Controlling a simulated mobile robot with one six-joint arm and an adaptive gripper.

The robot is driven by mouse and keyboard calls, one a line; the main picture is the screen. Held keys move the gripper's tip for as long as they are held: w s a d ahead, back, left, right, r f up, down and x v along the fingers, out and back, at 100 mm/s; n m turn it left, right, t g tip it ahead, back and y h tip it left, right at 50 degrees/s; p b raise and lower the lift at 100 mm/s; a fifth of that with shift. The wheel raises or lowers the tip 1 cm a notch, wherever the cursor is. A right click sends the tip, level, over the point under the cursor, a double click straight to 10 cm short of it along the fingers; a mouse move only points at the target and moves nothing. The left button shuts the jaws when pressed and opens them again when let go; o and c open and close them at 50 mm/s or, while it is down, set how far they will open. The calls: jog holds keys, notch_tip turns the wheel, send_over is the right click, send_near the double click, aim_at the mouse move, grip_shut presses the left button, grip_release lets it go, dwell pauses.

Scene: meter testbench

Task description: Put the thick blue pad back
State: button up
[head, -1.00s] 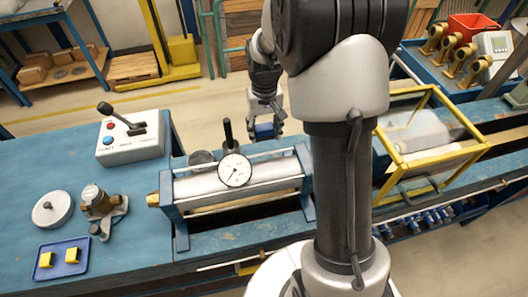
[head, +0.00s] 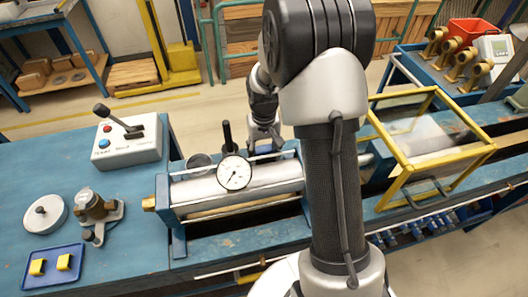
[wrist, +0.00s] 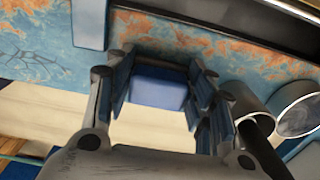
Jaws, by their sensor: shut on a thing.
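A thick blue pad (wrist: 158,88) sits between the fingers of my gripper (wrist: 160,72) in the wrist view. The gripper is shut on it. The pad is over the pale floor strip, close to the blue bench edge in that view. In the head view my gripper (head: 266,140) is behind the clamped metal cylinder (head: 270,178) with the dial gauge. The pad is hidden there by the cylinder rig. I cannot tell whether the pad touches anything.
A blue tray (head: 72,252) with two yellow blocks lies front left on the blue bench (head: 130,235). A lever control box (head: 128,140) stands behind it. The dial gauge (head: 234,173) and black post stand close to my gripper. A yellow-framed guard (head: 455,190) is to the right.

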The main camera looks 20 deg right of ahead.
jog(key=o, duration=1)
jog(key=shift+o, duration=0.2)
notch_tip(320, 180, up, 12)
jog(key=p, duration=0.4)
notch_tip(320, 180, up, 8)
jog(key=r+t, duration=0.1)
send_over(264, 150)
jog(key=s+a, duration=0.4)
jog(key=s, duration=0.1)
jog(key=s+a+r+n+t, duration=0.1)
jog(key=s+a+r, duration=0.1)
jog(key=s, duration=0.7)
jog(key=s+a+r+n+t, duration=0.1)
jog(key=s+a+r+t, duration=0.1)
jog(key=s, duration=0.8)
jog(key=shift+s+a+r+t, duration=0.25)
jog(key=shift+a+r+t, duration=0.05)
jog(key=shift+a+r, duration=0.6)
